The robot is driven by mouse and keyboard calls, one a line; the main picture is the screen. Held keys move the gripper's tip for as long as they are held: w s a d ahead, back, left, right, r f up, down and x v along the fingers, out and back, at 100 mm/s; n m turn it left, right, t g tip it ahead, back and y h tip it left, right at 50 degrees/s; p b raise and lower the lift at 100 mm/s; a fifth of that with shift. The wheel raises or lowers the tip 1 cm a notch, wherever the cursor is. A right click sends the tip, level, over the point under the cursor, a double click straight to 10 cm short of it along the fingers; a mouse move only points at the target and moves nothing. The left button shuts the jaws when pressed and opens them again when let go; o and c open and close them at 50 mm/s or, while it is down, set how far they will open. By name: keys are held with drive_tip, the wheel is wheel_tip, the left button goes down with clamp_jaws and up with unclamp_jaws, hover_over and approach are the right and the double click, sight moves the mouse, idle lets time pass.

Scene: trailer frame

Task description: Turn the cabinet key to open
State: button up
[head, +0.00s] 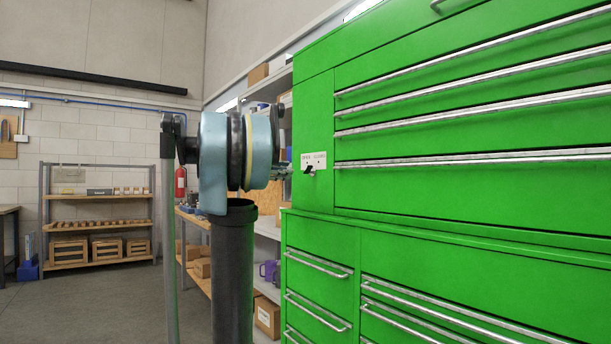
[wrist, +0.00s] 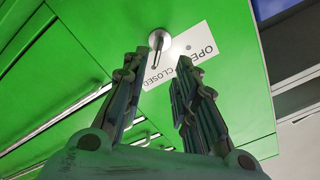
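The green cabinet (head: 312,110) fills the right of the head view. A small white label (head: 313,160) with OPEN and CLOSED wording is on its front, and the dark key (head: 309,170) sticks out there. In the wrist view the label (wrist: 185,58) appears tilted, with the round metal lock and key (wrist: 158,41) at its edge. My gripper (wrist: 160,62) is open and empty, its two fingers apart on either side below the key, not touching it. In the head view my gripper (head: 283,172) is just left of the key, partly hidden by my wrist. Which word the key points at is unclear.
Long metal drawer handles (head: 470,158) protrude from the cabinet to the right of the key, with more drawers (head: 320,263) below. Shelving with boxes (head: 268,315) stands behind my arm. A wooden rack (head: 97,225) stands at the back left. The floor (head: 95,305) at left is clear.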

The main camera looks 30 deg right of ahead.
sight(306, 170)
drive_tip(key=d, duration=1.1)
drive_tip(key=shift+w, duration=0.4)
clamp_jaws()
drive_tip(key=shift+d, duration=0.1)
